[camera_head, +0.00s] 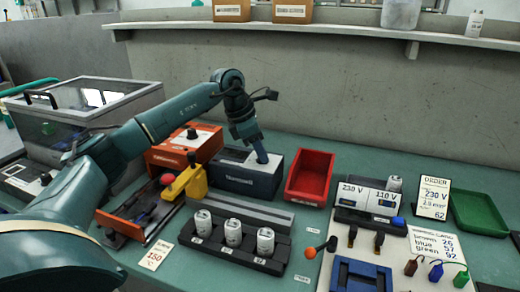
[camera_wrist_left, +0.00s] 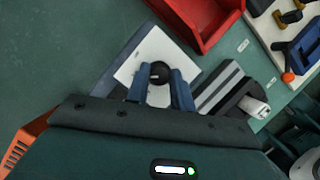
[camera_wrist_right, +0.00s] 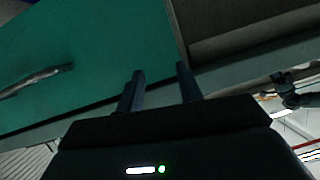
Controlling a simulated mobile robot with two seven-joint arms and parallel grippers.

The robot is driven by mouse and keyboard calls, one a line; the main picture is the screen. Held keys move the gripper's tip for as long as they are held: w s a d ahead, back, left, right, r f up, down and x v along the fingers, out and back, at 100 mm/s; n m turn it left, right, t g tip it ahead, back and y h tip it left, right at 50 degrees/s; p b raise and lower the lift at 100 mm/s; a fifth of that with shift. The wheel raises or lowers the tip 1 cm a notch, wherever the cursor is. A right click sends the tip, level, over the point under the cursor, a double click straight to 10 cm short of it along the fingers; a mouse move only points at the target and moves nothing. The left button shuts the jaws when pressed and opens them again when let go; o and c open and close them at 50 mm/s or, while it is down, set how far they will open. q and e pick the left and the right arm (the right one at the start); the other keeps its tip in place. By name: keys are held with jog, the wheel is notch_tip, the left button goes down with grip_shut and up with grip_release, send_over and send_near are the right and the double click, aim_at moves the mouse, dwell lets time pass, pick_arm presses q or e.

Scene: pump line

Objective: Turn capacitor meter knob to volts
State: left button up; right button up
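A dark blue box with a pale top plate (camera_head: 236,156), which I take to be the capacitor meter, stands at the middle back of the bench. In the left wrist view its white plate (camera_wrist_left: 135,62) carries a round black knob (camera_wrist_left: 160,71). My left gripper (camera_head: 262,158) points down onto this plate. In the left wrist view its fingertips (camera_wrist_left: 160,74) sit on both sides of the knob and appear closed on it. The dial markings cannot be read. My right gripper (camera_wrist_right: 160,70) is open and empty; it is outside the head view.
An orange box (camera_head: 170,155) with a black knob stands left of the blue box, and a red bin (camera_head: 310,174) right of it. A green tray (camera_head: 479,212) lies at right.

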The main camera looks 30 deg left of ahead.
pick_arm(q)
jog(key=o, duration=0.4)
jog(key=shift+o, duration=0.2)
jog(key=p+v, duration=0.1)
jog(key=v, duration=1.2)
jog(key=shift+d, duration=0.1)
